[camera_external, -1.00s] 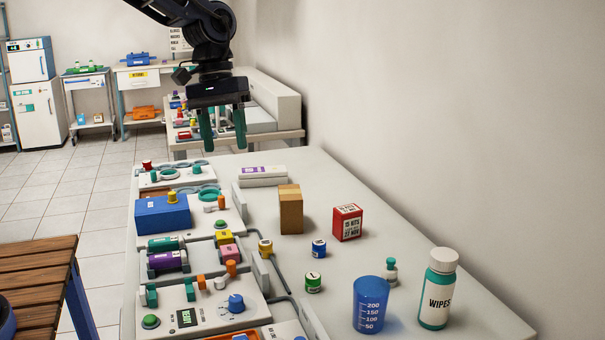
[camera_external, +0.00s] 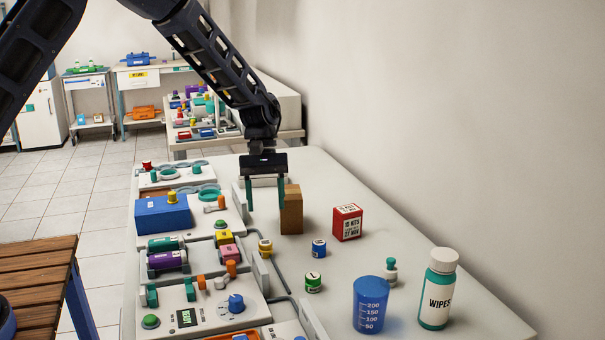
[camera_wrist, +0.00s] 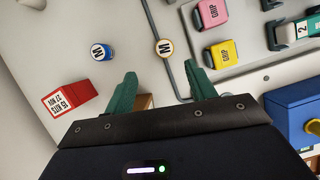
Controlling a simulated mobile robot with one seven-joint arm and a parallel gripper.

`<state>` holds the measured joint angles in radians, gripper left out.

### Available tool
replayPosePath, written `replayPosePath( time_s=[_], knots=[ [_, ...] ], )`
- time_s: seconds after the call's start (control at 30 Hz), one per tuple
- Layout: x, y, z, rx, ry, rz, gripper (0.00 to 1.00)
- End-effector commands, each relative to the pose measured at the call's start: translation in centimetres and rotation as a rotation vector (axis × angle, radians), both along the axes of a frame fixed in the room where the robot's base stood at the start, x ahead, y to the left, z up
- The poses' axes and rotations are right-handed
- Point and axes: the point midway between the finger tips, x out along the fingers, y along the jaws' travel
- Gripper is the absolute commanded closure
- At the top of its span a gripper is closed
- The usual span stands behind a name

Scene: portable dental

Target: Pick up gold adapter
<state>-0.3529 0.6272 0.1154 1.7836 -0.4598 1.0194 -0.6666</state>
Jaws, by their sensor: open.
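The gold adapter (camera_external: 265,248) is a small round piece standing upright on the white table beside the dental unit. In the wrist view the gold adapter (camera_wrist: 164,48) shows its pale top marked M, beyond my fingertips and roughly centred between them. My gripper (camera_external: 265,206) is open and empty, with its two green fingers pointing down above the table. In the wrist view my gripper (camera_wrist: 163,82) has nothing between its fingertips. I cannot tell its exact height above the adapter.
A brown box (camera_external: 291,212) stands close beside my right finger. A blue adapter (camera_external: 319,248), a green adapter (camera_external: 314,282) and a red box (camera_external: 347,222) stand to the right. A dark tube (camera_wrist: 173,75) runs beside the gold adapter. The dental unit (camera_external: 255,306) lies left.

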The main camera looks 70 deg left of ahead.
Motion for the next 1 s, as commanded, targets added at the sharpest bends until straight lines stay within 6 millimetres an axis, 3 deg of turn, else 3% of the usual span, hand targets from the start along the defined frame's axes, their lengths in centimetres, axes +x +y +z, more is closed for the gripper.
replayPosePath(
  time_s=[0.33,0.63,1.0],
  knots=[
    [-0.3,-1.6,-3.9,-0.002,0.002,-0.002,0.44],
    [-0.7,-2.3,-5.8,-0.001,0.001,-0.001,0.44],
    [-1.4,-3.7,-9.8,0.0,-0.001,-0.002,0.44]
  ],
)
